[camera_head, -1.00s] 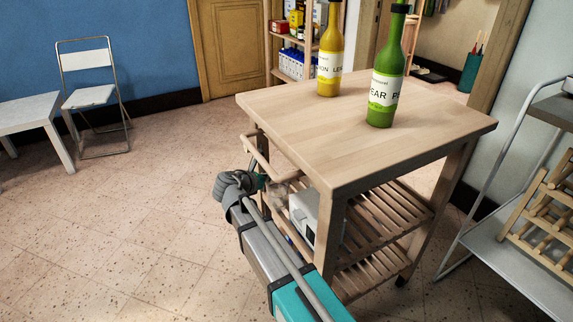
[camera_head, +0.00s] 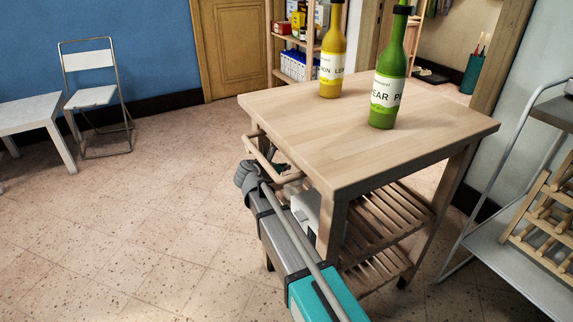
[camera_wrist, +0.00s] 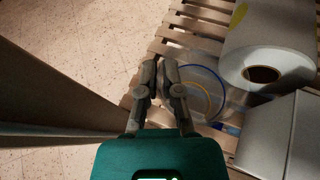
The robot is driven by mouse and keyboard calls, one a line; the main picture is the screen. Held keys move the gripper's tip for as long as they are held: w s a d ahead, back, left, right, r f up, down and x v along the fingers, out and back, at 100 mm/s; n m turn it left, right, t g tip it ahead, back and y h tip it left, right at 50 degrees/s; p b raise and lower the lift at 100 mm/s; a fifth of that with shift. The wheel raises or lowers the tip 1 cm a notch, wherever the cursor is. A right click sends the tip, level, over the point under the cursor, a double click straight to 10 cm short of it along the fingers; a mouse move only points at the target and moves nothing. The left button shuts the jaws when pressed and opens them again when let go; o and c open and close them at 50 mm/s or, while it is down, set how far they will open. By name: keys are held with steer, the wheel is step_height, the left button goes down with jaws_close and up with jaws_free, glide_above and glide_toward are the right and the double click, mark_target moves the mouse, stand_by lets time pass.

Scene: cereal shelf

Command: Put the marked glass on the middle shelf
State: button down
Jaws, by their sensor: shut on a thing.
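A clear glass (camera_wrist: 207,90) with a yellow ring and blue marks shows in the wrist view beside the fingertips. My gripper (camera_wrist: 160,75) is shut on it, with the right finger across its left side. The exact contact is hard to see. The wooden trolley (camera_head: 330,135) has slatted shelves below its top. Its middle shelf (camera_head: 392,215) shows in the head view, and slats (camera_wrist: 180,22) lie beneath the glass in the wrist view. Whether the glass touches the slats cannot be told.
A white roll (camera_wrist: 268,68) and a white box (camera_wrist: 270,135) stand right of the glass. A trolley leg (camera_wrist: 50,90) is close at left. A yellow bottle (camera_head: 332,62) and a green bottle (camera_head: 389,90) stand on top. A metal rack (camera_head: 520,250) is at right.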

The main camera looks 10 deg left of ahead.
steer(key=x, duration=0.3)
steer(key=shift+w+d+r+b, duration=0.1)
steer(key=shift+w+r+b, duration=0.05)
steer(key=shift+r+b, duration=0.15)
steer(key=shift+f, duration=0.1)
steer(key=c, duration=0.8)
jaws_free()
steer(key=s+a+r+p, duration=0.1)
steer(key=s+a, duration=0.6)
steer(key=s, duration=0.5)
steer(key=shift+s+a, duration=0.3)
steer(key=shift+a, duration=0.05)
